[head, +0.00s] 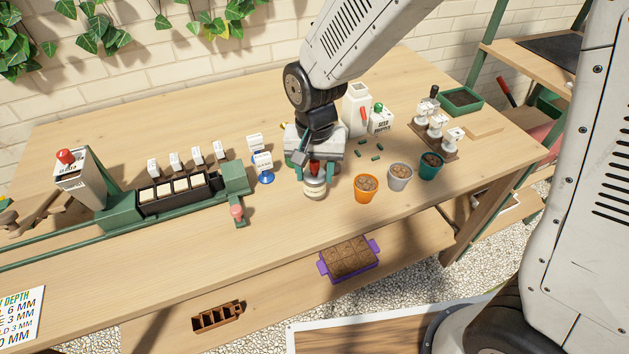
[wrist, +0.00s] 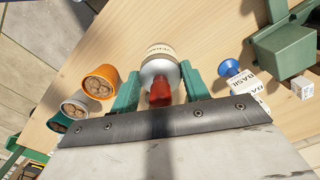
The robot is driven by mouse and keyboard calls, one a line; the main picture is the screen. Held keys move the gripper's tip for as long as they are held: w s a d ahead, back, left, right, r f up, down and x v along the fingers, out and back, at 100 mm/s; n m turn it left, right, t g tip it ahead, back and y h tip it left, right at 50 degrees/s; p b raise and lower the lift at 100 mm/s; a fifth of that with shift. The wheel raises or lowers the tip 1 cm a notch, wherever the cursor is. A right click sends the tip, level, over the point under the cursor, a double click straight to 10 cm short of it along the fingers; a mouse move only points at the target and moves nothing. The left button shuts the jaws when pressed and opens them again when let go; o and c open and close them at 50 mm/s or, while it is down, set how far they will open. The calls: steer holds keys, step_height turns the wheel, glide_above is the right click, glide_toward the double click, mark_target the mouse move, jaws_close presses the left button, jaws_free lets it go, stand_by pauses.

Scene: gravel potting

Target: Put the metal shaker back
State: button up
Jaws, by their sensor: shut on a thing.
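The metal shaker (head: 314,187) has a pale label band and a red top. My gripper (head: 314,170) is shut on it, near the table's front middle, left of the orange pot. In the wrist view, the shaker's silver dome (wrist: 158,70) and its red part sit between the green fingers of my gripper (wrist: 160,90). The shaker looks roughly upright. I cannot tell whether its base touches the table.
An orange pot (head: 367,188), a grey pot (head: 400,177) and a green pot (head: 431,166) stand to the right. A blue-based label stand (head: 265,177) is close on the left. A white bottle (head: 355,108) and a rack of white jars (head: 436,140) stand farther back.

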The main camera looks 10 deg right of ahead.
mark_target(315, 174)
steer(key=shift+s+f, duration=0.1)
steer(key=shift+f, duration=1.6)
steer(key=shift+f, duration=0.2)
steer(key=o, duration=0.9)
steer(key=shift+c, duration=0.2)
step_height(315, 174, up, 12)
steer(key=shift+f, duration=0.2)
steer(key=shift+r, duration=0.4)
